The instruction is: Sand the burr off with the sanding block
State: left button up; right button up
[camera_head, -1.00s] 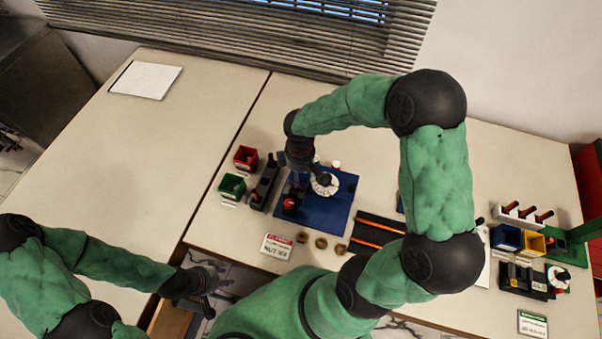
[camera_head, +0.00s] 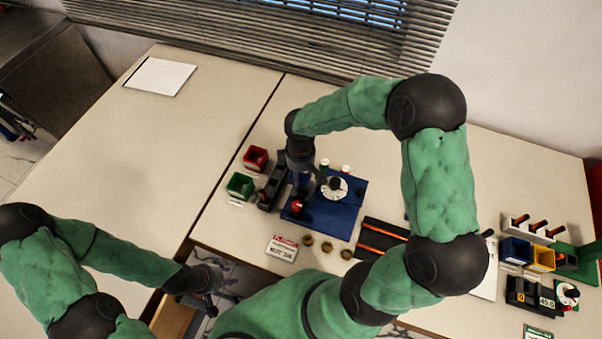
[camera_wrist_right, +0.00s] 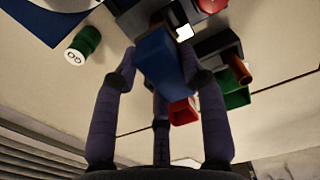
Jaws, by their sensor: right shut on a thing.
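My right gripper (camera_head: 300,180) is above the left part of a blue mat (camera_head: 335,222). In the right wrist view its fingers (camera_wrist_right: 160,75) are shut on a blue block (camera_wrist_right: 158,58), which looks like the sanding block. A white disc with a dark knob (camera_head: 334,187) is on the mat, just right of the gripper. A red round part (camera_head: 297,207) is near the fingertips. I cannot make out the burr, nor whether the block touches anything. My left gripper (camera_head: 212,292) appears open and empty, low at the left by the table's front edge.
Red (camera_head: 255,158) and green (camera_head: 240,186) bins and a black holder (camera_head: 271,188) stand left of the mat. Several brass rings (camera_head: 326,247) and a sign (camera_head: 282,249) lie in front. Blue and yellow bins (camera_head: 541,259) stand at right. The left table is mostly clear.

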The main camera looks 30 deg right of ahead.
jog(key=shift+s+f, duration=0.2)
jog(key=shift+s, duration=0.05)
jog(key=shift+s+d, duration=0.95)
jog(key=shift+s, duration=0.2)
jog(key=shift+w+a+f, duration=0.1)
jog(key=shift+a, duration=0.05)
jog(key=shift+w+a, duration=0.95)
jog(key=shift+w, duration=0.25)
jog(key=shift+s+d, duration=0.1)
jog(key=shift+d, duration=0.05)
jog(key=shift+s+d, duration=0.45)
jog(key=shift+s, duration=0.05)
